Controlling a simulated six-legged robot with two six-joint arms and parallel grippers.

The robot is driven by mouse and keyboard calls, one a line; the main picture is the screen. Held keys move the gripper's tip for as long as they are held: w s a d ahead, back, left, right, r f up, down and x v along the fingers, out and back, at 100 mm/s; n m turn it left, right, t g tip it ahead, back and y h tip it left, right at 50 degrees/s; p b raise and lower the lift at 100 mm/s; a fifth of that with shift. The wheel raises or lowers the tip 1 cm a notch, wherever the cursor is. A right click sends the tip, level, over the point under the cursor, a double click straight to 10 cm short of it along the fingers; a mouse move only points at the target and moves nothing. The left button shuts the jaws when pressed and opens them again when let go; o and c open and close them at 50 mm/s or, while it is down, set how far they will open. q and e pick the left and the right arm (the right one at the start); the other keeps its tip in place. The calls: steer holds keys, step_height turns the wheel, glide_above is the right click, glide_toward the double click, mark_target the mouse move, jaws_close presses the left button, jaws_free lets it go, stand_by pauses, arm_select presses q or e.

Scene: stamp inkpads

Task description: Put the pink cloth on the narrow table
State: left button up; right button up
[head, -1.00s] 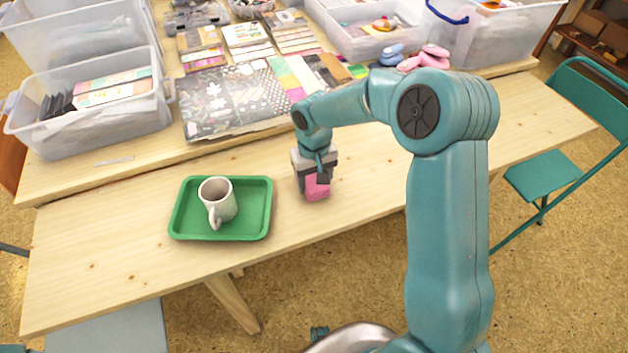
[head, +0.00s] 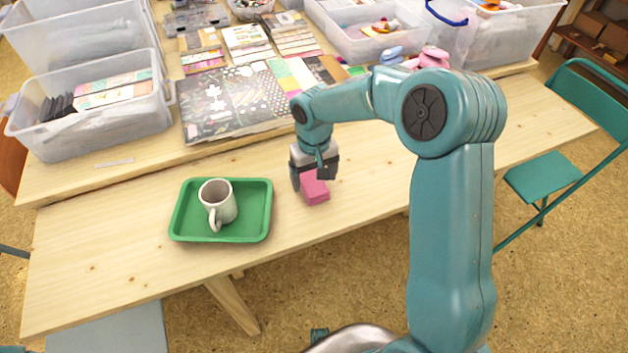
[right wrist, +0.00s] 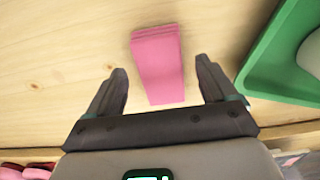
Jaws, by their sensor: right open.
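The pink cloth (head: 315,190), a folded block, lies on the narrow front table (head: 110,275), to the right of the green tray. My right gripper (head: 313,175) is open just above and behind the cloth. In the right wrist view the cloth (right wrist: 158,62) lies ahead of and partly between the two spread fingers (right wrist: 162,88), with a gap on both sides. My left gripper does not show.
A green tray (head: 262,222) holding a white mug (head: 218,200) stands left of the cloth. Behind are patterned sheets (head: 235,100) and clear plastic bins (head: 95,125). A green chair (head: 545,178) stands at the right. The table's right part is clear.

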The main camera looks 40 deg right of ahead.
mark_target(314, 185)
step_height(314, 185, up, 10)
steer(key=p, duration=0.1)
steer(key=shift+f, duration=0.2)
stand_by(0.4)
